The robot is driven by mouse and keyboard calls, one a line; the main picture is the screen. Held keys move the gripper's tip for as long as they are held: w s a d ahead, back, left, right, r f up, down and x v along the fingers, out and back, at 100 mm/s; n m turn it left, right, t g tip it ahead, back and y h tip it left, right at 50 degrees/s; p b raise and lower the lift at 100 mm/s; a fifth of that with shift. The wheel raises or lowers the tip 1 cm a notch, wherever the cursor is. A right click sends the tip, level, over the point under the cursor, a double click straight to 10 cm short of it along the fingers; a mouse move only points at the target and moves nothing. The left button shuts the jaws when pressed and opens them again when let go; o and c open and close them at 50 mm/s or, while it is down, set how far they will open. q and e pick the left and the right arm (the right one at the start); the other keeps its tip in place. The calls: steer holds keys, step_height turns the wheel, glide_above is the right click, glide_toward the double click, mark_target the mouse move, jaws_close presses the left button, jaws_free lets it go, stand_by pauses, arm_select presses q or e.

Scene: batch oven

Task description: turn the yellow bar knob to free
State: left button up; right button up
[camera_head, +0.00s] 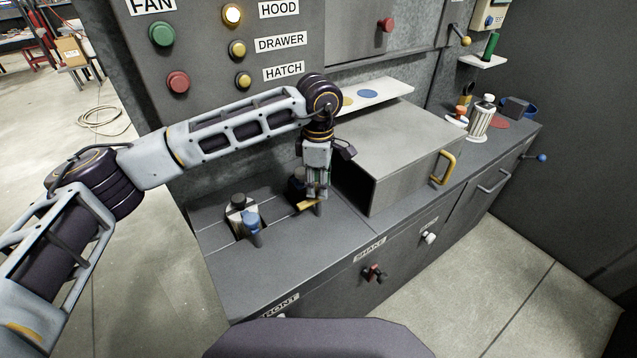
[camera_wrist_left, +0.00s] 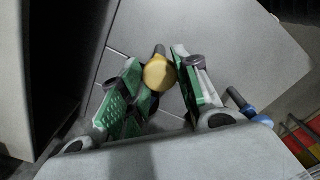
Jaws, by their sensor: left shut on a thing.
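The yellow bar knob (camera_head: 305,206) stands on the grey counter, left of the box-shaped hood, partly hidden by my left gripper. My left gripper (camera_head: 318,190) points down over it, its fingertips at the knob. In the left wrist view the yellow knob (camera_wrist_left: 158,74) lies between the green-padded fingers of my left gripper (camera_wrist_left: 164,84), which are shut on it. No markings around the knob can be read. My right gripper is not in view.
A blue-topped lever (camera_head: 250,226) stands on the counter just left of the yellow knob. The grey hood (camera_head: 405,150) with a yellow handle (camera_head: 447,167) is close on the right. A button panel (camera_head: 215,45) rises behind. The counter's front left is clear.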

arm_select(q)
steer(key=o, duration=1)
steer(key=shift+r, duration=6)
steer(key=shift+r, duration=0.2)
